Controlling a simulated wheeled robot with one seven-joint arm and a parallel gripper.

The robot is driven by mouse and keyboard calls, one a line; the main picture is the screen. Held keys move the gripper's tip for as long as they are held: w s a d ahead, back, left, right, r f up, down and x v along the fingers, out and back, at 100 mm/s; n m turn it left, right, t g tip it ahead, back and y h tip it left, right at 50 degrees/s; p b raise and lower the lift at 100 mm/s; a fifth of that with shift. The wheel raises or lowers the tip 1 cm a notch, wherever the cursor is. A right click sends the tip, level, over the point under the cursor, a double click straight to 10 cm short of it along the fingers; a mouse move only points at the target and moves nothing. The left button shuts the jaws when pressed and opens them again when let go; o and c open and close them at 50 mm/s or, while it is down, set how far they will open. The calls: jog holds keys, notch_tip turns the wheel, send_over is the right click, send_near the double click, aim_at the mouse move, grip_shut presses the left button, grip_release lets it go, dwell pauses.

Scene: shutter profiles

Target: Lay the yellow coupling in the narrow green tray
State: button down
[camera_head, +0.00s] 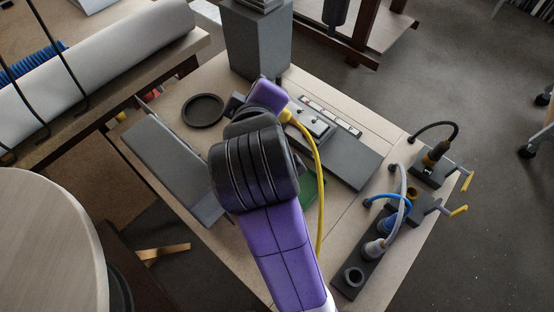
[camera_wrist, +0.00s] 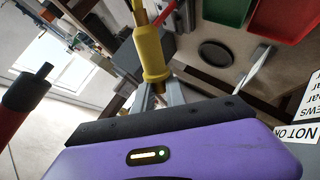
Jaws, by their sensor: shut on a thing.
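My gripper (camera_wrist: 158,88) is shut on the yellow coupling (camera_wrist: 152,52), which stands out beyond the fingers in the wrist view. In the head view the yellow coupling (camera_head: 286,115) shows at the end of my purple arm, above the table, with a yellow cable (camera_head: 319,180) hanging from it in a curve. The fingers are hidden there. A green tray (camera_head: 314,188) is mostly hidden behind my arm; its width cannot be told. In the wrist view a green tray (camera_wrist: 222,8) lies at the top, beside a red tray (camera_wrist: 285,18), apart from the coupling.
A black round dish (camera_head: 203,109) and a grey block (camera_head: 257,45) stand at the back of the table. A grey panel with small parts (camera_head: 345,160) lies right of my arm. A dark socket strip (camera_head: 352,277) with blue and grey cabled plugs stands on the right.

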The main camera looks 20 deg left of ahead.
notch_tip(320, 180, down, 20)
jog(key=shift+b, duration=0.4)
jog(key=shift+f, duration=0.1)
jog(key=c, duration=1.4)
grip_release()
jog(key=shift+o, duration=0.2)
jog(key=v, duration=1.2)
jog(key=shift+d, duration=0.1)
